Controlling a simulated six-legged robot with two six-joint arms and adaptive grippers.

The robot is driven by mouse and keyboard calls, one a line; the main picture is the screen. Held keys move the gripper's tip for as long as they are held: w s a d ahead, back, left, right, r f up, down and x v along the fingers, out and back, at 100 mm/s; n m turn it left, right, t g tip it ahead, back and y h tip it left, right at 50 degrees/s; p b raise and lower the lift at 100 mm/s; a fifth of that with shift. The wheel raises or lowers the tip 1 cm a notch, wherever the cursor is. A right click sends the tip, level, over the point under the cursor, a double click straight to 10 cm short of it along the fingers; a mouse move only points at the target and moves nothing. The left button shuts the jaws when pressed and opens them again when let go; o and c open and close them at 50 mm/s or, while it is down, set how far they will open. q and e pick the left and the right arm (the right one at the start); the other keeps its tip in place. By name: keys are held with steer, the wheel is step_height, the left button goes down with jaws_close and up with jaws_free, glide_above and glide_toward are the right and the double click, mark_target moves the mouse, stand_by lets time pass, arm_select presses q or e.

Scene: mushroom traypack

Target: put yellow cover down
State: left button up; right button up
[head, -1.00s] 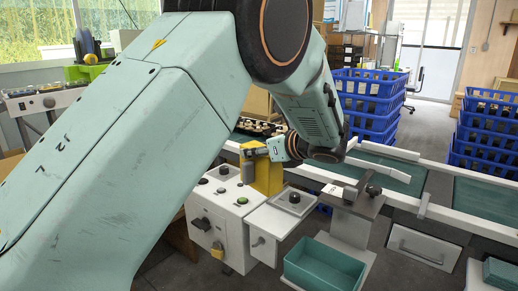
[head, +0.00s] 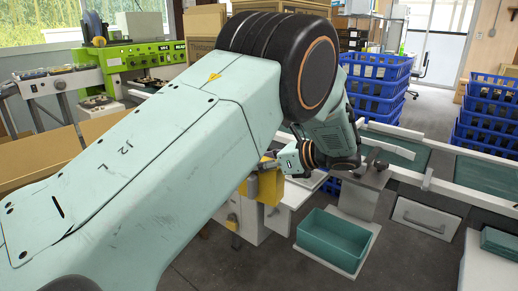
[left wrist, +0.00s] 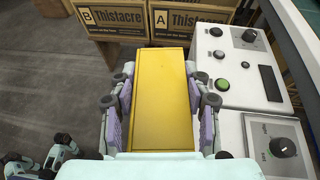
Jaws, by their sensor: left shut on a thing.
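The yellow cover (left wrist: 162,105) is a long flat rectangle with a thin raised rim. My left gripper (left wrist: 160,75) is shut on it, with fingers along both long sides in the left wrist view. What lies under the cover is hidden.
White control boxes (left wrist: 235,60) with knobs and buttons stand close to the cover's right. Cardboard boxes (left wrist: 115,22) are beyond it. In the head view, a teal bin (head: 333,240) stands right of the arm, a conveyor (head: 400,150) behind it. Grey floor (left wrist: 35,100) is open at left.

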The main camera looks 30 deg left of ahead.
arm_select(q)
steer(key=s+d+f+n+g+h, duration=0.9)
steer(key=s+f+n+g+h, duration=0.25)
steer(key=s+f+n, duration=0.3)
arm_select(e)
steer(key=shift+w, duration=0.1)
steer(key=c, duration=0.4)
arm_select(q)
steer(key=d+r+n+t+h, duration=0.2)
steer(key=d+n+t+h, duration=0.2)
steer(key=n+t, duration=0.6)
steer(key=d+r+n+t+h, duration=0.3)
steer(key=n+t+h, duration=0.6)
steer(key=n, duration=0.8)
steer(key=shift+w+d+n+t, duration=0.35)
steer(key=shift+d+t, duration=0.4)
steer(key=shift+d, duration=0.45)
arm_select(e)
steer(key=shift+o, duration=0.2)
steer(key=shift+a+f, duration=0.1)
